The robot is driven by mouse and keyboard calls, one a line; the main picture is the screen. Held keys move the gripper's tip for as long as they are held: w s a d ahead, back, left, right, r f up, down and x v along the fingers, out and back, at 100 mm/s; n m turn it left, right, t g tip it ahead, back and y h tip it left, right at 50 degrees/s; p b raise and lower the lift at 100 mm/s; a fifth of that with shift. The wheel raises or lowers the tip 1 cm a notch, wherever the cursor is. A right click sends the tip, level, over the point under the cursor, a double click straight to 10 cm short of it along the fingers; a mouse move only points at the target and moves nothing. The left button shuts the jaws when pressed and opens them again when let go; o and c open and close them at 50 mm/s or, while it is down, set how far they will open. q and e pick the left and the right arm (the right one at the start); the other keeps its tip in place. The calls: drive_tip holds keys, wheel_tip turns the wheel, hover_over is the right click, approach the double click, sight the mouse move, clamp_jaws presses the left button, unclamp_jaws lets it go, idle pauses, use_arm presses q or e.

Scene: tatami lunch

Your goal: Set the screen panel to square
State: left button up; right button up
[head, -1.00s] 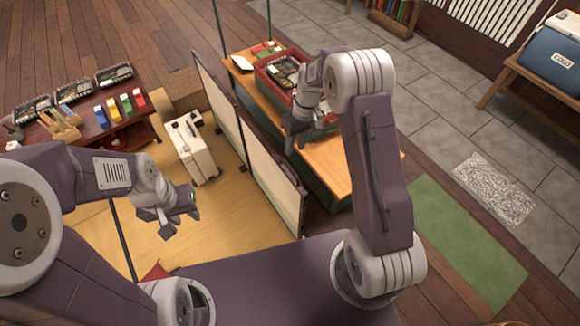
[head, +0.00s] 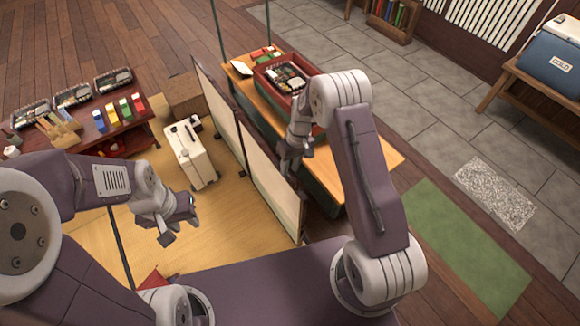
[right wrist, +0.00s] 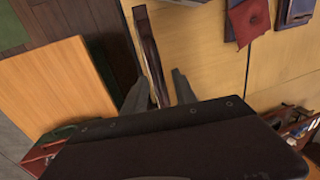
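The folding screen has two cream panels with dark frames. Its near panel (head: 272,192) and far panel (head: 217,108) stand upright at a slight angle to each other in the head view. My right gripper (head: 291,160) is over the near panel's top edge. In the right wrist view the dark panel edge (right wrist: 149,45) runs between the two separated fingers of this gripper (right wrist: 160,92); I see no clear grip on it. My left gripper (head: 180,226) is open and empty above the mat, left of the screen.
A wooden counter (head: 372,160) with a red tray (head: 301,67) stands right behind the screen. A white suitcase (head: 193,160) stands on the tatami left of it. A low table (head: 88,128) with boxes is at the left. A red cushion (right wrist: 248,20) lies on the mat.

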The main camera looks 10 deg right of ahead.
clamp_jaws()
idle(1.3)
